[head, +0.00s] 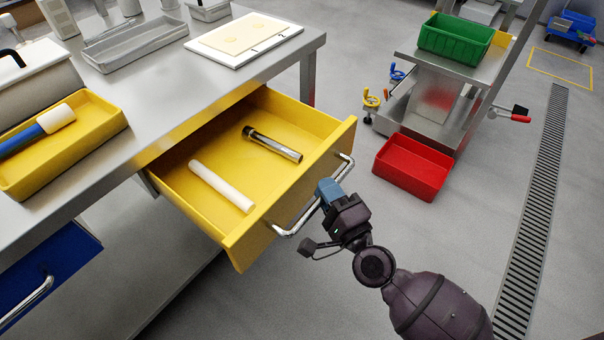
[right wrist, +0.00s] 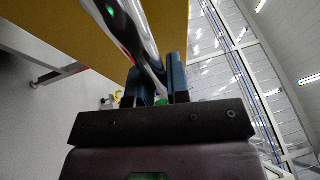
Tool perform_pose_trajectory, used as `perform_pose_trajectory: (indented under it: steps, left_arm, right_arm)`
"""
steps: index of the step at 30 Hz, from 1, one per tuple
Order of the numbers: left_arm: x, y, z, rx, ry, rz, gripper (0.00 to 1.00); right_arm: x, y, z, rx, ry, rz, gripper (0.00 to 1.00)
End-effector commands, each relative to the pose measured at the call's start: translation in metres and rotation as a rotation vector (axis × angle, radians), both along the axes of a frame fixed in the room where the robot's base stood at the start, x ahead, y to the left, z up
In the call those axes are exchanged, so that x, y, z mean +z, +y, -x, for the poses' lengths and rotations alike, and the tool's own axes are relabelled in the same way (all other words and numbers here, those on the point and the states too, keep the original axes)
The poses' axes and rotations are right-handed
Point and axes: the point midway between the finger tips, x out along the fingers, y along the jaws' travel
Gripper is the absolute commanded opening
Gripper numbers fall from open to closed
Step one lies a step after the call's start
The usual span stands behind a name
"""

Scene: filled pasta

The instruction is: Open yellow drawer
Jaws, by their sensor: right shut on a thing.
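The yellow drawer (head: 215,205) stands pulled out from under the steel table. A white rod (head: 221,186) and a shiny metal cylinder (head: 272,144) lie inside it. The drawer has a chrome bar handle (head: 289,229) on its front. My right gripper (head: 326,191) is at this handle, with its blue fingers shut on the bar. In the right wrist view, the handle (right wrist: 143,45) passes between the fingers (right wrist: 160,82), with the yellow drawer front (right wrist: 165,12) behind it. My left gripper is not in view.
A yellow tray (head: 100,142) with a blue-handled tool, a grey tray (head: 105,62) and a white board (head: 213,57) are on the table (head: 165,100). A blue drawer (head: 70,252) is at lower left. A red bin (head: 385,174) stands on the floor right of the drawer, near a steel cart (head: 480,72).

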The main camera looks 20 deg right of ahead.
Motion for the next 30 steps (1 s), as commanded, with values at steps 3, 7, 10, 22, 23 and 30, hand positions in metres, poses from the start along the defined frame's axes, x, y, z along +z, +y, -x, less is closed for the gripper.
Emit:
perform_pose_trajectory:
  steps: [3, 7, 10, 22, 23, 30]
  left_arm:
    - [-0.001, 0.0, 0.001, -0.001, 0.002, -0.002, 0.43]
    - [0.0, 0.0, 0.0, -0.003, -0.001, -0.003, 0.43]
    - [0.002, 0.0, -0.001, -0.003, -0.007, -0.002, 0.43]
    - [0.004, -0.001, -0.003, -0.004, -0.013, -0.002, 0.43]
    - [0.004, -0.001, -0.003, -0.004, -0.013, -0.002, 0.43]
    - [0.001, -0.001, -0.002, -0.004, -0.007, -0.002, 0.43]
  right_arm:
    - [-0.001, -0.01, 0.015, 0.001, 0.003, 0.002, 0.0]
    - [-0.001, -0.017, 0.024, 0.001, 0.001, 0.001, 0.0]
    - [0.0, -0.02, 0.028, 0.001, 0.0, 0.0, 0.0]
    - [0.0, -0.021, 0.03, 0.001, -0.001, -0.001, 0.0]
    - [0.0, -0.021, 0.03, 0.001, -0.001, -0.001, 0.0]
    - [0.0, -0.021, 0.029, 0.0, -0.001, 0.0, 0.42]
